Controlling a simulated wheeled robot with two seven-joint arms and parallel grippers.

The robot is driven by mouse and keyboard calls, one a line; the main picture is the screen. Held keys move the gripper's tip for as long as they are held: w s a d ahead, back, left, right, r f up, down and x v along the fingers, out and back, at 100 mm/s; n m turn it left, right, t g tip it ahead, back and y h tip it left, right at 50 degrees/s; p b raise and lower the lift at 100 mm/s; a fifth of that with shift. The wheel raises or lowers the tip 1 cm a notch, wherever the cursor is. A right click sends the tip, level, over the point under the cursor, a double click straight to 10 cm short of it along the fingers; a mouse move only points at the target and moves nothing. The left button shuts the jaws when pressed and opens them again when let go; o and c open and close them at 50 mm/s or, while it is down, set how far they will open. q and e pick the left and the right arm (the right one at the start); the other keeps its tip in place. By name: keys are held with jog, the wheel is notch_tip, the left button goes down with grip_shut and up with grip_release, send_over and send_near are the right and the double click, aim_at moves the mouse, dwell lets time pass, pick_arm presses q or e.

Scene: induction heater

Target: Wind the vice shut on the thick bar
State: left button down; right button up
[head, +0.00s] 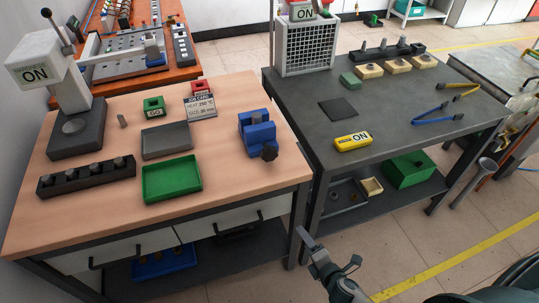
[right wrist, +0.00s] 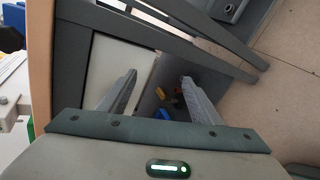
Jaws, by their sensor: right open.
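The blue vice (head: 257,138) stands at the right side of the wooden bench, its dark handle knob (head: 269,153) facing the front. I cannot make out a bar between its jaws at this size. My right gripper (head: 329,250) is in front of the benches, below and to the right of the vice, touching nothing. In the right wrist view its two fingers (right wrist: 158,82) are apart and empty. My left gripper is out of view.
A dark table (head: 412,137) stands to the right across a narrow gap. Floor in front is free.

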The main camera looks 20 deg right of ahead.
aim_at(271, 156)
jog(key=w+a+r+n+t+y, duration=0.1)
jog(key=r+n, duration=0.3)
jog(key=r, duration=0.8)
jog(key=w+a+r+n+t+y, duration=0.1)
jog(key=w+a+r+n+t, duration=0.1)
jog(key=r, duration=1)
jog(key=shift+a+n+t, duration=0.5)
jog(key=shift+n+t, duration=0.5)
jog(key=shift+r, duration=0.1)
jog(key=w+a+p, duration=0.1)
jog(key=w, duration=0.4)
jog(key=w+p, duration=0.1)
jog(key=w, duration=0.5)
jog(key=w+a+p, duration=0.1)
jog(key=w+p, duration=0.1)
jog(key=w, duration=0.4)
jog(key=shift+w+a, duration=0.15)
jog(key=shift+a, duration=0.15)
